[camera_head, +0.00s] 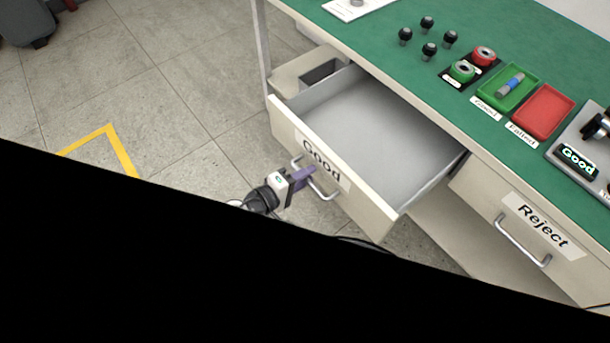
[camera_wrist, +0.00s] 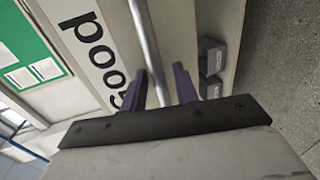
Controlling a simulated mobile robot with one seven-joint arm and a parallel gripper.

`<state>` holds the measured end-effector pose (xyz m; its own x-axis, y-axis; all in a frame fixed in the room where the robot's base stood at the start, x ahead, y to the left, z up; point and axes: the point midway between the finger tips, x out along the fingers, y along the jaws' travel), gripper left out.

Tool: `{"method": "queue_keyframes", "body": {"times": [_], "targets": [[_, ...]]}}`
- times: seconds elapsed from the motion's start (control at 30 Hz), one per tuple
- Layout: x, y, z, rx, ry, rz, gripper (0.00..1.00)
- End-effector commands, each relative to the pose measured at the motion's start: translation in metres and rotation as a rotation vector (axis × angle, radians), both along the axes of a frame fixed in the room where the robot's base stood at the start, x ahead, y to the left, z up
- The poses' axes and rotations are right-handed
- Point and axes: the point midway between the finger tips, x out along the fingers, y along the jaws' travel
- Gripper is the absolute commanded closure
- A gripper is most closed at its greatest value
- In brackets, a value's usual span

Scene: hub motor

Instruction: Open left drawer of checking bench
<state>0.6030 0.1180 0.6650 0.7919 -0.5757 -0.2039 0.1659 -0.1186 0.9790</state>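The left drawer (camera_head: 283,123), labelled "Good", stands pulled well out of the checking bench (camera_head: 382,62), and its grey inside looks empty. Its metal bar handle (camera_head: 327,194) is on the front panel; the handle (camera_wrist: 146,35) also shows in the wrist view. My gripper (camera_head: 306,177) is at this handle, with its purple fingers on either side of the bar.
The "Reject" drawer (camera_head: 545,245) at the right is shut. On the green top are black knobs (camera_head: 428,50), a button box (camera_head: 470,66), a green tray (camera_head: 488,92) and a red tray (camera_head: 543,112).

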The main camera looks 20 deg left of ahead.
Motion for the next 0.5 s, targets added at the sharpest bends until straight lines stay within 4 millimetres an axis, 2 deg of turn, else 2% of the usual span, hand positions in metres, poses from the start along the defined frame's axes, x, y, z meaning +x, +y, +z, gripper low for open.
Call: {"method": "queue_keyframes", "body": {"times": [0.27,0.37,0.5], "targets": [[-0.002,0.002,0.000,0.000,0.000,0.001,0.70],[-0.011,0.009,0.002,0.000,0.000,0.002,0.70],[-0.032,0.025,0.007,0.001,-0.001,0.004,0.70]]}}
